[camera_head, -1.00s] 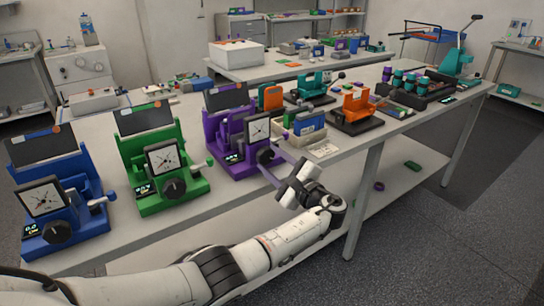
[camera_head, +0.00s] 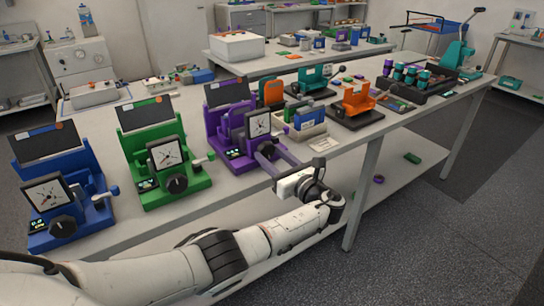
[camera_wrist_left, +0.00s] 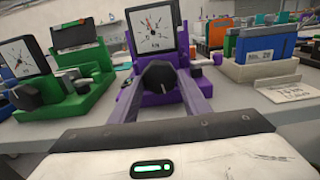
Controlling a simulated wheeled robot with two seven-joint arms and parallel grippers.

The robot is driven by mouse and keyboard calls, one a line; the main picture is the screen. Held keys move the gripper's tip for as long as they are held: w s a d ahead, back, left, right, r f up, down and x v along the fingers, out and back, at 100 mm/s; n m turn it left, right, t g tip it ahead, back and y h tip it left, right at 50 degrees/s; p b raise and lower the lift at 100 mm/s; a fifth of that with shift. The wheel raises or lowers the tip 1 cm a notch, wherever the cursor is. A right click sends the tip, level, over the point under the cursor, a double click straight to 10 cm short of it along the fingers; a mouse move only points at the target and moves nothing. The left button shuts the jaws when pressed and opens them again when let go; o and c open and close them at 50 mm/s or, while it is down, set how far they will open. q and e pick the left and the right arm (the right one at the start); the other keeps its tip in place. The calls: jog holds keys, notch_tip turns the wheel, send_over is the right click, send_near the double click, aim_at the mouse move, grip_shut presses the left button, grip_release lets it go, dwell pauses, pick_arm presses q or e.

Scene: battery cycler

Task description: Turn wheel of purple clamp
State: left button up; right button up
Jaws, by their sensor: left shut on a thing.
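The purple clamp (camera_head: 213,125) stands on the bench, with a dial gauge (camera_head: 258,124) on its front. Its black wheel (camera_wrist_left: 158,75) is below the dial. The fingers of my left gripper (camera_head: 268,154) reach the wheel from the front. In the left wrist view the two fingers (camera_wrist_left: 160,88) lie on either side of the wheel, shut on it. The dial (camera_wrist_left: 152,30) faces me there, with its needle near the top. The gripper partly hides the wheel in the head view. My right gripper is not in view.
A green clamp (camera_head: 150,138) and a blue clamp (camera_head: 86,180) stand to the left. An orange clamp (camera_head: 358,103) and a grey-blue box (camera_head: 308,118) are on the right. The bench's front edge runs under my left arm. A second bench stands behind.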

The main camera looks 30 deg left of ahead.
pick_arm(q)
jog(key=shift+f+m, duration=0.15)
jog(key=shift+m, duration=0.55)
jog(key=o, duration=1)
jog(key=shift+o, duration=0.2)
jog(key=v, duration=1)
jog(key=shift+d, duration=0.15)
jog(key=shift+s, duration=0.1)
